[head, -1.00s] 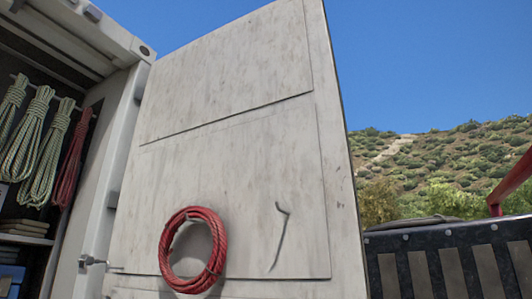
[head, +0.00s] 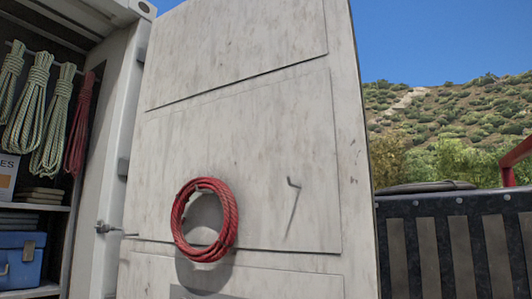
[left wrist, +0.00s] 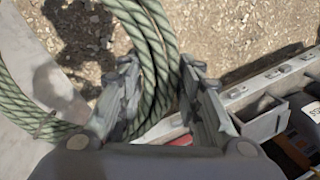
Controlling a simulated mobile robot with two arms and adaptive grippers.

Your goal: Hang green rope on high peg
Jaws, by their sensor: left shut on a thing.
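The green rope (left wrist: 150,45) is a thick coil of several strands in the left wrist view, with loops spreading to the left edge. My left gripper (left wrist: 160,72) is shut around its strands. Neither gripper nor the held coil shows in the head view. A bare metal peg (head: 293,184) sticks out of the pale door panel (head: 240,130), casting a thin shadow. A red rope coil (head: 205,220) hangs on the panel to its left, a little lower; its support is hidden. My right gripper is out of view.
Pale green ropes (head: 28,105) and a red rope (head: 79,125) hang from a rail in the container at left, above shelves and a blue box (head: 18,260). A dark slatted barrier (head: 455,235) stands right of the door. The left wrist view shows gravel (left wrist: 230,35) and a grey tray (left wrist: 265,120).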

